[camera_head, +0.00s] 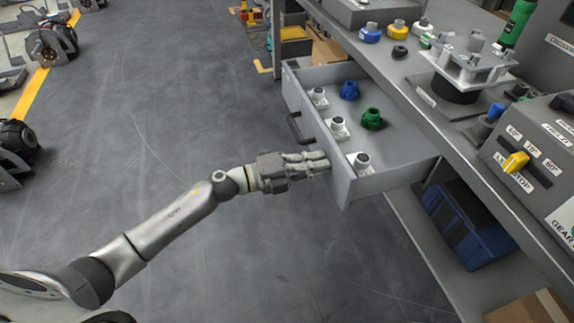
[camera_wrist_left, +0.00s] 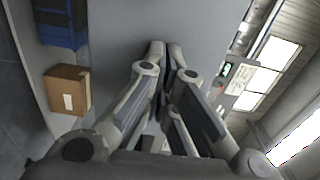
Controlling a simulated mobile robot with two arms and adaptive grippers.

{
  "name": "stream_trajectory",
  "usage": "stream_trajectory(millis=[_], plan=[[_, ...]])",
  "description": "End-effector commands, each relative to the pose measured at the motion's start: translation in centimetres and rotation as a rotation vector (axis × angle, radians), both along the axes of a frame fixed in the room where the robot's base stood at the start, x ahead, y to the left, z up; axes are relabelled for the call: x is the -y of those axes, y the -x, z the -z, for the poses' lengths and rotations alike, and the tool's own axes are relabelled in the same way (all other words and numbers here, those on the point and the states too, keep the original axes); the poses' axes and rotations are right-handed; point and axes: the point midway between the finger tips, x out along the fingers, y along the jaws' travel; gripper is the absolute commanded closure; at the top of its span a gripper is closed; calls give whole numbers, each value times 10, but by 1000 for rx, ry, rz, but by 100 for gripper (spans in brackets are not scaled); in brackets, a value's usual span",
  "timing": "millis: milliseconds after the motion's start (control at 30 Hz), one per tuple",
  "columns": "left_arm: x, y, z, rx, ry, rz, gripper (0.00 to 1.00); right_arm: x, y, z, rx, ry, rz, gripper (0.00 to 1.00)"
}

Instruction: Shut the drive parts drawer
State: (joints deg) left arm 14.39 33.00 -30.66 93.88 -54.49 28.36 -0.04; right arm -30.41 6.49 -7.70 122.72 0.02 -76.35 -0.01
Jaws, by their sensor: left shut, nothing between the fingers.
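The grey drawer (camera_head: 345,191) is pulled out from under the workbench. Its dark handle (camera_head: 294,128) is on the front face, toward the left. White-based parts stand along its front side, and a blue part (camera_head: 349,90) and a green part (camera_head: 372,118) stand behind them. My left gripper (camera_head: 328,160) is shut and empty at the drawer front, to the right of and nearer than the handle. I cannot tell whether its fingertips touch the panel. In the left wrist view the shut fingers (camera_wrist_left: 168,62) point at a plain grey surface. My right gripper is not in view.
The workbench (camera_head: 421,110) holds a fixture (camera_head: 468,65), several coloured parts and a control box (camera_head: 530,150) with a yellow knob. A blue bin (camera_head: 460,232) and a cardboard box (camera_head: 540,308) sit below. Open floor lies left; wheeled chassis stand at the far left.

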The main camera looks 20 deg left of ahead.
Motion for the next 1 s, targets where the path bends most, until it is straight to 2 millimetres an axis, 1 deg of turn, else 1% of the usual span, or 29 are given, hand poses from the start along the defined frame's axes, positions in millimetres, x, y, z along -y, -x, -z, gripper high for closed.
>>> stream_trajectory(millis=[33, 100, 200, 333, 467, 600, 800, 1000], plan=[[13, -9, -4, 2, 3, 2, 100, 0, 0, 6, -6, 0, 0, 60], [30, -20, -4, 3, 3, 1, 100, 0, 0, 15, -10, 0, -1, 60], [53, -36, -3, 3, 2, 2, 100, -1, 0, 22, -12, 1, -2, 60], [83, -56, -1, 3, 2, 2, 100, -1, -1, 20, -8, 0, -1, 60], [110, -74, 1, 1, 0, 1, 100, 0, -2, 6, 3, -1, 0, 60], [133, -89, 1, 1, 0, 1, 100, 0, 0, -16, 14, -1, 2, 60], [158, -107, 2, 1, 1, 0, 100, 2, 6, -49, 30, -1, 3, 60], [173, -117, 1, 1, 1, 0, 100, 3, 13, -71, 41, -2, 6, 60]])
